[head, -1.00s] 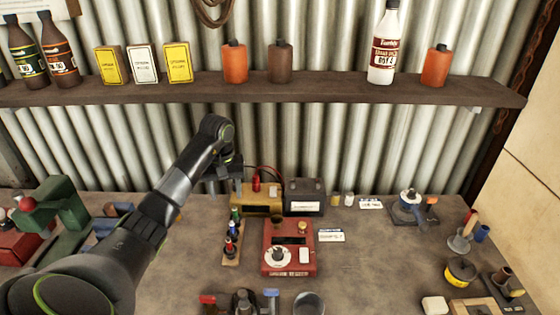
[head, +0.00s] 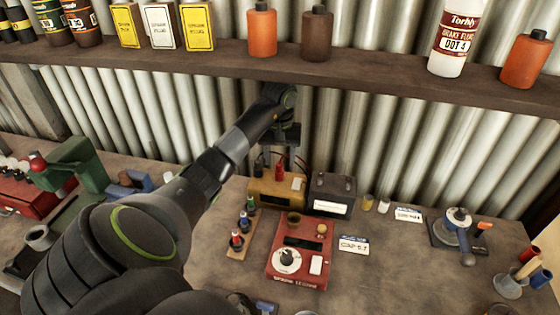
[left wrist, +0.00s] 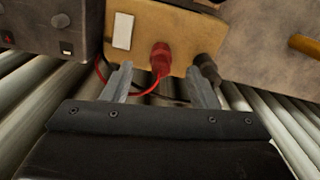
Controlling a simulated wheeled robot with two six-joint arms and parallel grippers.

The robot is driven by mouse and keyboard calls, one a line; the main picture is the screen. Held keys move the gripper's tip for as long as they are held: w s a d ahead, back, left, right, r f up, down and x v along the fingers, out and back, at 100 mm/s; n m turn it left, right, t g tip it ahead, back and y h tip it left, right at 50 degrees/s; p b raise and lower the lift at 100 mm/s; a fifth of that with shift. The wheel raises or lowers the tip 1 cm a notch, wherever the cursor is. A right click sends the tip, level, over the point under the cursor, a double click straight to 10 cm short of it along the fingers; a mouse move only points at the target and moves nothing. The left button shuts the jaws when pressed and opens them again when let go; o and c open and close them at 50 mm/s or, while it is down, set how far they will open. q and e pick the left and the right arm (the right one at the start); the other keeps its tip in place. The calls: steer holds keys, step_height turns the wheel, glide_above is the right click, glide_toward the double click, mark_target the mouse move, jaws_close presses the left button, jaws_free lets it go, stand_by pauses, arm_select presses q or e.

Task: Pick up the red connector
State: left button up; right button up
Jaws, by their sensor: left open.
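The red connector (head: 280,171) stands on top of a mustard-yellow box (head: 262,190) on the workbench, with a red cable on it. In the left wrist view the red connector (left wrist: 160,57) shows ahead of the gap between my fingertips, and its cable runs under them. A black connector (left wrist: 208,68) sits beside it on the same box, close to one finger. My left gripper (head: 282,155) is open and empty, pointing down above the box; its fingers also show in the left wrist view (left wrist: 160,72). I see no contact with the red connector. My right gripper is not in view.
A dark box (head: 332,188) stands right of the yellow box. A red device (head: 301,262) and a rack (head: 241,238) of coloured pieces stand in front. The corrugated wall is close behind, and a shelf (head: 380,77) with bottles and boxes hangs above.

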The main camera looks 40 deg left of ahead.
mark_target(279, 164)
arm_select(q)
steer(key=shift+w+f, duration=0.1)
steer(key=shift+f, duration=0.3)
step_height(279, 164, down, 4)
steer(key=b, duration=0.3)
steer(key=shift+a+f+b, duration=0.15)
steer(key=shift+b, duration=0.25)
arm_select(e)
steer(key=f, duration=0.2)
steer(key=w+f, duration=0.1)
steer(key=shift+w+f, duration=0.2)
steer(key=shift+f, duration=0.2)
arm_select(q)
steer(key=c, duration=1)
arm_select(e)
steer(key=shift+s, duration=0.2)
arm_select(q)
steer(key=shift+r, duration=0.2)
steer(key=shift+c, duration=0.2)
